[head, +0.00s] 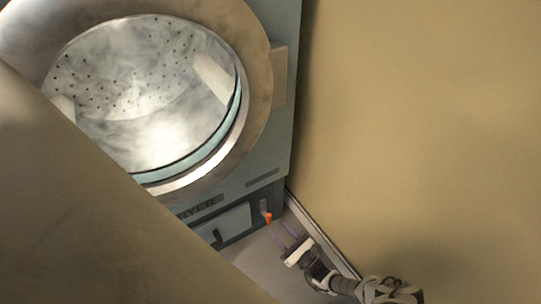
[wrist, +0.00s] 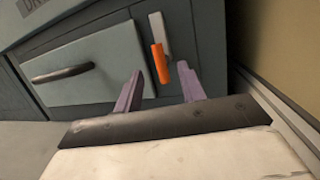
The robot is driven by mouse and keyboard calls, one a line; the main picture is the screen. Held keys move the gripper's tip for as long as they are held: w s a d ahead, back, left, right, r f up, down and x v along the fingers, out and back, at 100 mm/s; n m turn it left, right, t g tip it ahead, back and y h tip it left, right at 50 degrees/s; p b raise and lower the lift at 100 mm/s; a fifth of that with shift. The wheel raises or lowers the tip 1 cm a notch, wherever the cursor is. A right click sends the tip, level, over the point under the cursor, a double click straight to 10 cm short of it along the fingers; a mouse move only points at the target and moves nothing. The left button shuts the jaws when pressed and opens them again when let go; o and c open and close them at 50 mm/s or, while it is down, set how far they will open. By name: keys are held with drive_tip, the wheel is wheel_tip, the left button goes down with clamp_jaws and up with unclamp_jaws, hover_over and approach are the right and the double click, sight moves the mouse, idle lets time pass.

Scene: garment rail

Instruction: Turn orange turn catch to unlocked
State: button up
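The orange turn catch (wrist: 159,63) is on the dark lower front of the dryer, right of a drawer-like panel. In the wrist view it hangs near vertical, slightly tilted, below a grey plate (wrist: 158,25). It also shows small in the head view (head: 268,217). My gripper (wrist: 162,88) is open, with its two purple fingers apart and pointing at the catch. In the wrist view the catch appears between the fingertips; I cannot tell whether either finger touches it. In the head view my gripper (head: 283,238) is low, just in front of the catch.
The grey lower panel (wrist: 88,65) with a dark handle (wrist: 62,74) is left of the catch. The dryer's round glass door (head: 150,90) is above. A tan wall (head: 420,120) stands close on the right, with a skirting (head: 322,236) at its foot. A tan surface blocks the lower left.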

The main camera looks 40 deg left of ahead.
drive_tip(key=v, duration=0.5)
drive_tip(key=shift+s+d+f, duration=0.15)
drive_tip(key=shift+d, duration=0.2)
